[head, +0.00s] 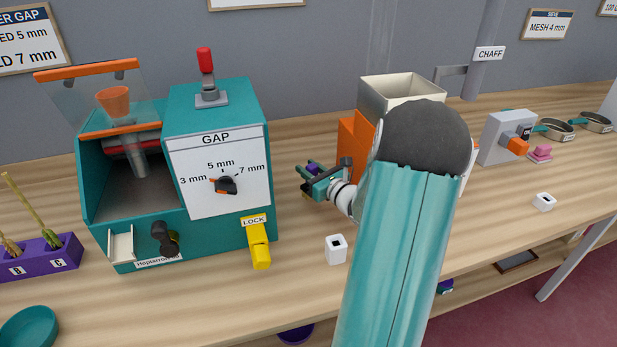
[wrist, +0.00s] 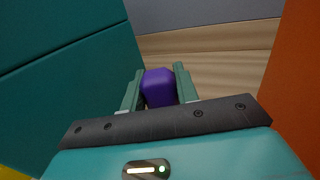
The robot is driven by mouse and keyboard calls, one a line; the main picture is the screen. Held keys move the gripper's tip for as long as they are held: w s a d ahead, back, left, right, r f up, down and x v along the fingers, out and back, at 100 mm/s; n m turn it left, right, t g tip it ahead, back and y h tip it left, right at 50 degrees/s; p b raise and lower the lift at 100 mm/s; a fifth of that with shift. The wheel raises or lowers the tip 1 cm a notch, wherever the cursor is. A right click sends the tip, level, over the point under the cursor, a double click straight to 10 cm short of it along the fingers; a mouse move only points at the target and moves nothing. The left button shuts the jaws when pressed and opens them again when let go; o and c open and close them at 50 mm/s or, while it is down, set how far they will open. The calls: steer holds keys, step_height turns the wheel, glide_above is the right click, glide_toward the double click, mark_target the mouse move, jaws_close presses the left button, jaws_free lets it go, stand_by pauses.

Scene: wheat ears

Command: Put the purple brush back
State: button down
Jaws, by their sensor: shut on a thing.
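My gripper (head: 312,181) is in the gap between the teal machine and the orange-sided unit in the head view. In the wrist view my gripper (wrist: 158,88) has its two green fingers on either side of a purple block-shaped part, which I take to be the purple brush (wrist: 158,87). The fingers are shut on it. Only a small purple patch of the brush (head: 311,169) shows in the head view. Its bristles are hidden, and I cannot tell whether it touches the bench.
The teal machine (head: 215,150) with the GAP dial stands left of my gripper, its yellow LOCK lever (head: 259,246) in front. The orange-sided unit (head: 352,140) stands close on the right. A small white block (head: 336,249) sits in front. A purple holder (head: 45,258) with wheat ears is far left.

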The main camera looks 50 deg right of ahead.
step_height(320, 180, down, 3)
steer(key=shift+w+r, duration=0.15)
steer(key=c, duration=1.1)
jaws_free()
steer(key=shift+o, duration=0.2)
steer(key=s, duration=0.7)
steer(key=shift+s+a, duration=0.25)
steer(key=shift+a, duration=0.15)
